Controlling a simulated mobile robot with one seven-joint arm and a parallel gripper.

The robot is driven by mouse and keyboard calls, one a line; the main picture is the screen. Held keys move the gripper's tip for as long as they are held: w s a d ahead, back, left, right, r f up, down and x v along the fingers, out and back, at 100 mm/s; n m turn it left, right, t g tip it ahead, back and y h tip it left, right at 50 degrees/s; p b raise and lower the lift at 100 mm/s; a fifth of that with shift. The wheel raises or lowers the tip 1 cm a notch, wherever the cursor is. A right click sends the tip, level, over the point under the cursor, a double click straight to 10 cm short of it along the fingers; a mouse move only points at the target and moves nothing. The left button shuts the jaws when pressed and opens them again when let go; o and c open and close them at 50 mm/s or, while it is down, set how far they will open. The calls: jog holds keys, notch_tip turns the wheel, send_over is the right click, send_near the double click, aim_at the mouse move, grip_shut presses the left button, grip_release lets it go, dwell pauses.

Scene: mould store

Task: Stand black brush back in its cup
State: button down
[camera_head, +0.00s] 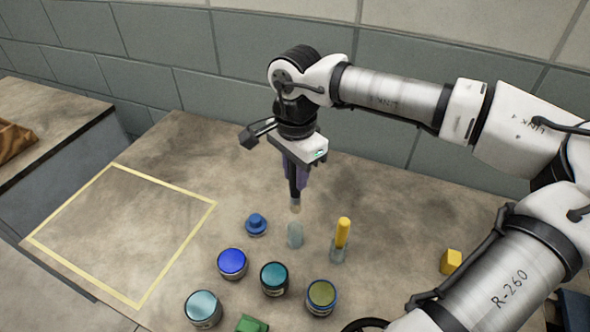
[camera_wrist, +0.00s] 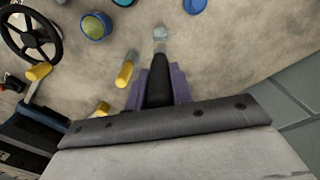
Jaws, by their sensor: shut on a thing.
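My gripper (camera_head: 297,178) is shut on the black brush (camera_head: 293,188), which hangs upright, pale tip down. In the wrist view the black brush (camera_wrist: 158,80) runs between the purple fingers of my gripper (camera_wrist: 158,92). A clear greyish cup (camera_head: 295,236) stands on the table just below the brush tip in the head view, and it looks empty. In the wrist view this cup (camera_wrist: 160,33) shows at the brush's far end. The tip appears above the rim; the exact gap cannot be told.
A yellow brush (camera_head: 343,231) stands in another clear cup (camera_head: 338,252) close to the right. Several paint pots, including a blue one (camera_head: 232,263) and a teal one (camera_head: 274,278), stand in front. A yellow block (camera_head: 450,261) lies right. The taped square (camera_head: 180,250) at left is empty.

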aim_at(295, 207)
jog(key=shift+f+b, duration=1.5)
jog(key=shift+f, duration=1.2)
notch_tip(295, 207, down, 6)
jog(key=b, duration=0.5)
jog(key=shift+r, duration=0.25)
jog(key=c, duration=1.1)
grip_release()
jog(key=shift+c, duration=0.2)
jog(key=shift+r, duration=0.1)
notch_tip(295, 207, up, 14)
jog(key=shift+f, duration=0.15)
